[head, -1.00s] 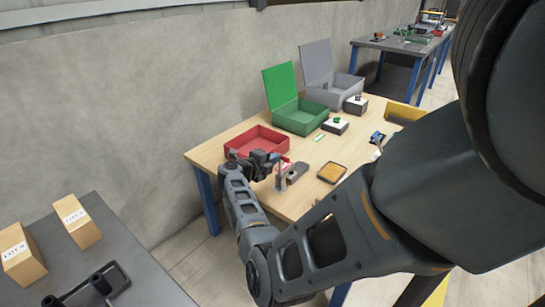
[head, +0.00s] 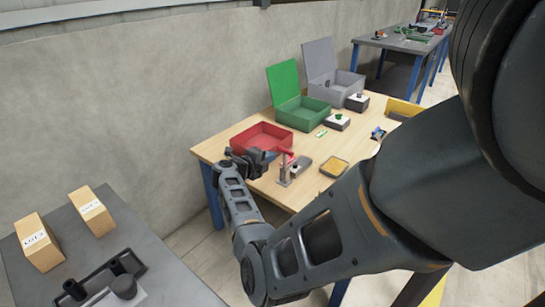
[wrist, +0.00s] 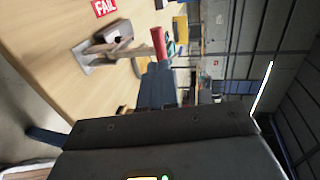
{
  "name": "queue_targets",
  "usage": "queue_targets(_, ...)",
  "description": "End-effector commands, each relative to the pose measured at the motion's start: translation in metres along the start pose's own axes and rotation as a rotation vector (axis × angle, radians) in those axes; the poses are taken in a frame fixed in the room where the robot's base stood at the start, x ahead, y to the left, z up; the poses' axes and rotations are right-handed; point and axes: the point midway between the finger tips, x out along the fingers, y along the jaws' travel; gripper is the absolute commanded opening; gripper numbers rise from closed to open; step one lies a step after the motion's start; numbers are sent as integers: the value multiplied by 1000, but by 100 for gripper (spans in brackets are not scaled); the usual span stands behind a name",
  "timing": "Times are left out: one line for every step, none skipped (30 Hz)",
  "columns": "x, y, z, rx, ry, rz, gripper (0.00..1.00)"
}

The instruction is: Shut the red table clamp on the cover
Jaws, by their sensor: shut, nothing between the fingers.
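The table clamp (head: 284,177) stands on the wooden table, a pale metal bracket with a red handle (head: 285,151). A grey, rounded part (head: 302,165), perhaps the cover, sits right beside it. In the wrist view the clamp's metal plate (wrist: 82,57), the grey part (wrist: 115,32) and the red handle (wrist: 158,42) show. My gripper (head: 266,158) is shut and empty, left of the clamp near its handle. In the wrist view the handle shows just beyond my fingertips (wrist: 155,68); I cannot tell whether they touch. Whether the clamp's arm presses on the cover is too small to tell.
A red tray (head: 245,139) lies close behind my gripper. Open green (head: 302,116) and grey (head: 351,84) boxes stand farther back. A yellow-filled dish (head: 334,167) is right of the clamp. A grey table (head: 145,283) with two cartons is at the front left.

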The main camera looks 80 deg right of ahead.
Motion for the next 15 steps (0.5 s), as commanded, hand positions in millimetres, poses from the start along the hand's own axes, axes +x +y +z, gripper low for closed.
queue_targets(-6,0,0,0,-1,-1,0)
queue_targets(-10,0,0,0,-1,-1,0)
queue_targets(-14,0,0,-1,-2,-1,0)
queue_targets(-18,0,0,-1,-2,-1,0)
queue_targets(-22,1,0,-1,-2,-2,0)
queue_targets(-28,1,0,-1,-3,-2,0)
queue_targets(-32,1,0,-2,-2,-1,0)
queue_targets(-37,2,0,-2,-2,-1,0)
queue_targets(-43,2,0,-1,-3,-1,0)
queue_targets(-48,2,0,-1,-3,-1,0)
queue_targets(-54,2,0,-2,-3,-1,0)
queue_targets(-60,3,0,-2,-3,-1,0)
queue_targets(-64,3,0,-2,-2,-1,0)
queue_targets(-68,3,0,-1,-2,-1,0)
queue_targets(-74,4,0,-2,-2,-1,0)
